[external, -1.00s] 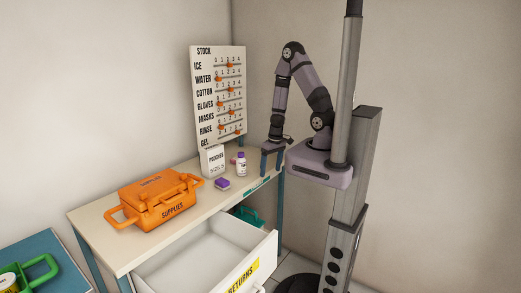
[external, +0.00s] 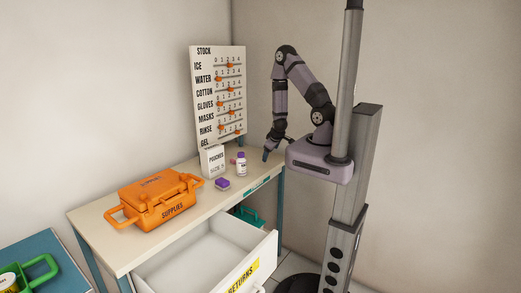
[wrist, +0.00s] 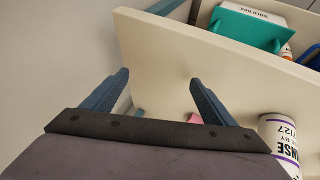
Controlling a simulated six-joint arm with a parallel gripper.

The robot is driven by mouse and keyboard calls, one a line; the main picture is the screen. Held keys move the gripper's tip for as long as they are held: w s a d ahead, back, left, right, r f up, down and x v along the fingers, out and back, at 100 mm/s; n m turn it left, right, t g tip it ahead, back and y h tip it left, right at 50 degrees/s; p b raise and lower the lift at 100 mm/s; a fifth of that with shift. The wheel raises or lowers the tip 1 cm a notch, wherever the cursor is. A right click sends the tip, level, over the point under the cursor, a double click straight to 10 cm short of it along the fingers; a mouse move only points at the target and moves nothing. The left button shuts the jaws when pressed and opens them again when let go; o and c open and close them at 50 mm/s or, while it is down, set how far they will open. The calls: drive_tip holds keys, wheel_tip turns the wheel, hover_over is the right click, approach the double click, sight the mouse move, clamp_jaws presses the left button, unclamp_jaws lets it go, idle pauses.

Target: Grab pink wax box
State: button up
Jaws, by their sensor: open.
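A small pink item (wrist: 195,118), likely the pink wax box, shows in the wrist view beside the right finger. My gripper and that finger hide part of it. In the external view only a tiny pinkish spot (external: 234,160) shows between the pouches box and the bottle. My gripper (wrist: 160,80) is open and empty, with its fingers wide apart above the table's far right end. In the external view my gripper (external: 265,157) points down, to the right of the bottle.
A white rinse bottle (wrist: 282,140) with a purple cap stands near; it also shows in the external view (external: 241,165). A purple box (external: 222,183), pouches box (external: 213,160) and orange supplies case (external: 160,200) stand on the table. The returns drawer (external: 225,255) is open below.

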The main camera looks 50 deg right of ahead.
drive_tip(key=w+t, duration=0.1)
drive_tip(key=w+a+f+t+b, duration=0.1)
drive_tip(key=w, duration=0.1)
drive_tip(key=w+a+t+y, duration=0.1)
drive_tip(key=shift+w+f+b, duration=0.2)
drive_tip(key=shift+w+b, duration=0.1)
drive_tip(key=w+a+t+y, duration=0.1)
drive_tip(key=a, duration=0.1)
drive_tip(key=w+a+t+y+b, duration=0.1)
drive_tip(key=a, duration=0.1)
drive_tip(key=w+a+t+y, duration=0.1)
drive_tip(key=w+a, duration=0.1)
drive_tip(key=shift+a+r+y+b, duration=0.3)
drive_tip(key=shift+a+r+b, duration=0.05)
drive_tip(key=shift+a+b, duration=0.05)
drive_tip(key=shift+w+a+r+t, duration=0.15)
drive_tip(key=shift+a+r+t, duration=0.05)
drive_tip(key=shift+a+t, duration=0.25)
drive_tip(key=shift+f+p+x, duration=0.25)
drive_tip(key=shift+p+x, duration=1.1)
drive_tip(key=shift+x, duration=2.3)
drive_tip(key=shift+a, duration=0.15)
drive_tip(key=c, duration=1.1)
